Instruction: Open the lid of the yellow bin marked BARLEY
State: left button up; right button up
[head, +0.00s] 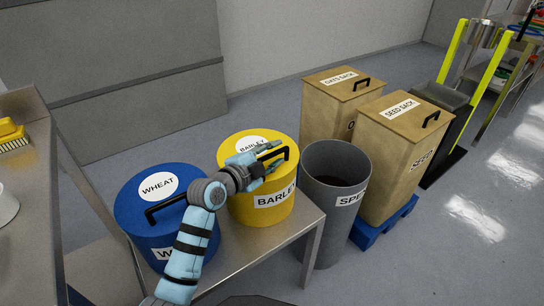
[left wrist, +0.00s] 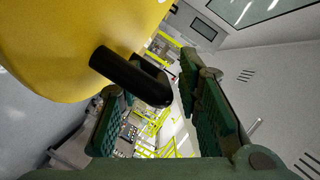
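The yellow bin marked BARLEY (head: 262,208) stands on a metal table, with its lid (head: 232,150) on. A black bar handle (head: 287,157) is on the lid; it also shows in the left wrist view (left wrist: 128,76). My left gripper (head: 268,160) is above the lid at the handle, partly covering the lid's label. In the left wrist view my left gripper (left wrist: 165,105) has its two green-grey fingers spread apart, with the handle reaching into the space between them. I cannot tell whether a finger touches it. My right gripper is not in view.
A blue bin marked WHEAT (head: 140,205) stands left of the yellow one, partly behind my left arm. A grey open bin (head: 325,215) stands close on the right.

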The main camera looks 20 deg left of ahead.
pick_arm(q)
grip_shut()
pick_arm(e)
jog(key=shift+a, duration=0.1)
pick_arm(q)
jog(key=shift+r, duration=0.1)
